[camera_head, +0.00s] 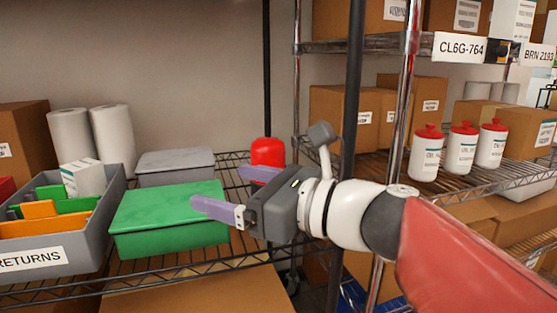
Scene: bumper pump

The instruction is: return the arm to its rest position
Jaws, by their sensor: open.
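My gripper (228,193) is in the middle of the head view, at the end of my arm that reaches in from the lower right. Its two purple fingers are spread apart and point left. Nothing shows between them. The near finger overlaps the right part of a green lidded box (165,215) in the picture; I cannot tell whether they touch. The far finger overlaps a red rounded object (268,150) behind it, whose lower part is hidden.
A grey RETURNS bin (85,245) holds orange and green pieces and a small white box. A grey lidded box (175,165) and paper rolls (92,140) stand behind. A dark post (352,90) rises behind my wrist. Red-capped white bottles (462,150) stand on the right rack.

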